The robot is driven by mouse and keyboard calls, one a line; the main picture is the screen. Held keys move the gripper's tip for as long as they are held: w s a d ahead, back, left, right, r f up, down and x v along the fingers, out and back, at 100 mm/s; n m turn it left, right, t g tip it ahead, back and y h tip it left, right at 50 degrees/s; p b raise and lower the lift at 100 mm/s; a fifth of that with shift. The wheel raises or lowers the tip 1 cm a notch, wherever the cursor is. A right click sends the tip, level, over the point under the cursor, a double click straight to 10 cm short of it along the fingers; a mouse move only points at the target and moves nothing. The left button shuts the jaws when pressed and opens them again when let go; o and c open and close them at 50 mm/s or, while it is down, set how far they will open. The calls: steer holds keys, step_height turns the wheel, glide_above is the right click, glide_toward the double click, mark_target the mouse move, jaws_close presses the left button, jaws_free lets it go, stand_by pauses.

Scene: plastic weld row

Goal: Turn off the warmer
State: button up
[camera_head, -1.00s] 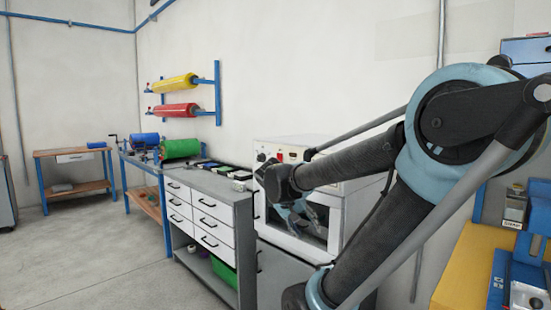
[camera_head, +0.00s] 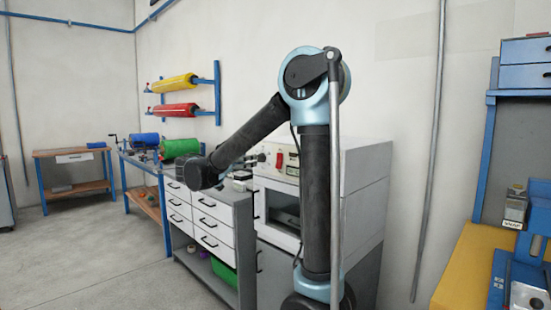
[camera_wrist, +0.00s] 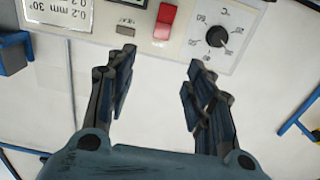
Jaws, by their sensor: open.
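The warmer (camera_head: 365,185) is a white box oven with a dark front window, standing against the wall behind my arm. Its top panel carries a red switch (camera_head: 279,160), which also shows in the wrist view (camera_wrist: 165,20) at the top centre. Right of the switch in the wrist view is a black dial (camera_wrist: 216,37) with a °C scale. My gripper (camera_wrist: 160,68) is open and empty, its two fingers spread below the panel features in the wrist view. The switch lies between and beyond the fingertips, apart from them. My arm hides part of the warmer in the head view.
A grey cabinet with white drawers (camera_head: 203,215) stands left of the warmer. Yellow (camera_head: 175,84) and red rolls (camera_head: 175,110) hang on a wall rack. A yellow bench (camera_head: 465,262) is at the right. The floor (camera_head: 110,265) at the left is clear.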

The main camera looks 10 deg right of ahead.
glide_toward(279, 154)
steer(key=x, duration=0.7)
steer(key=shift+w+d, duration=0.3)
steer(key=c, duration=1.1)
